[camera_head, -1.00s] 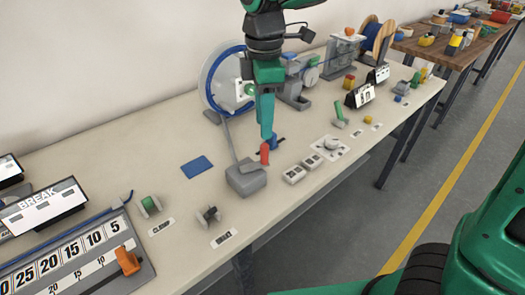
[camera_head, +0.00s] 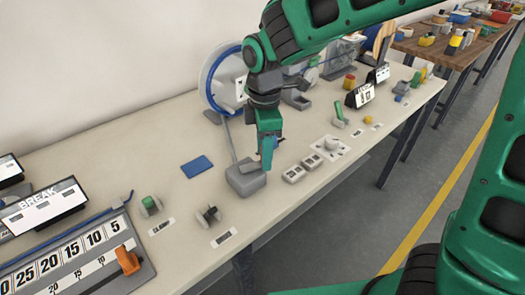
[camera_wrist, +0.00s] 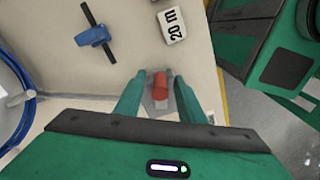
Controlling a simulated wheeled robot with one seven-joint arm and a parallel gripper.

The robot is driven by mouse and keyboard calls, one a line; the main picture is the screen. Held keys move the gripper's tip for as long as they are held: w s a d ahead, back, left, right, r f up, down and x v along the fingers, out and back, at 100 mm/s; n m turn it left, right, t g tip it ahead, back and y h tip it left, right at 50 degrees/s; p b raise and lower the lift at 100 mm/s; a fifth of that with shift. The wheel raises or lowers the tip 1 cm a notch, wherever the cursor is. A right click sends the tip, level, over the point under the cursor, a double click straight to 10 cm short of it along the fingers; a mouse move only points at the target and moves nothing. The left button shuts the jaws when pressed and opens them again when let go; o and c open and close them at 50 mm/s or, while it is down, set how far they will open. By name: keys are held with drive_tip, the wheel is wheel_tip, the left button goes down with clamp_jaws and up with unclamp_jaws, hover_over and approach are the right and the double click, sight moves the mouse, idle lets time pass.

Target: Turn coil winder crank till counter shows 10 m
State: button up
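A reel wound with blue line (camera_head: 212,82) stands at the back of the bench; its blue edge also shows at the left of the wrist view (camera_wrist: 14,85). A grey bar runs from it to a grey box (camera_head: 244,182). A red upright handle (camera_wrist: 160,88) shows in the wrist view; the head view hides it behind my gripper. My gripper (camera_head: 267,166) points down at the box's right side. In the wrist view my gripper (camera_wrist: 160,80) has its fingers apart on either side of the handle, with gaps showing. I cannot read any counter.
A "20 m" block (camera_wrist: 172,25) and a blue clamp-like part (camera_wrist: 95,37) lie near my gripper. White blocks (camera_head: 294,173) sit right of the box.

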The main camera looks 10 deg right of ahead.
clamp_jaws()
drive_tip(key=shift+a, duration=0.15)
drive_tip(key=shift+s, duration=0.1)
drive_tip(key=shift+s+d+m, duration=0.25)
drive_tip(key=shift+s+m, duration=0.15)
drive_tip(key=shift+m, duration=0.7)
drive_tip(key=s+m, duration=0.1)
drive_tip(key=m, duration=0.1)
drive_tip(key=s+m, duration=0.1)
drive_tip(key=m, duration=0.3)
drive_tip(key=s+m, duration=0.1)
drive_tip(key=m, duration=0.1)
drive_tip(key=shift+s+a, duration=0.15)
drive_tip(key=shift+a, duration=0.25)
drive_tip(key=shift+s+a+m, duration=0.35)
drive_tip(key=shift+m, duration=0.65)
drive_tip(key=shift+s+a+m, duration=0.3)
drive_tip(key=shift+s+m, duration=0.05)
drive_tip(key=shift+m, duration=0.65)
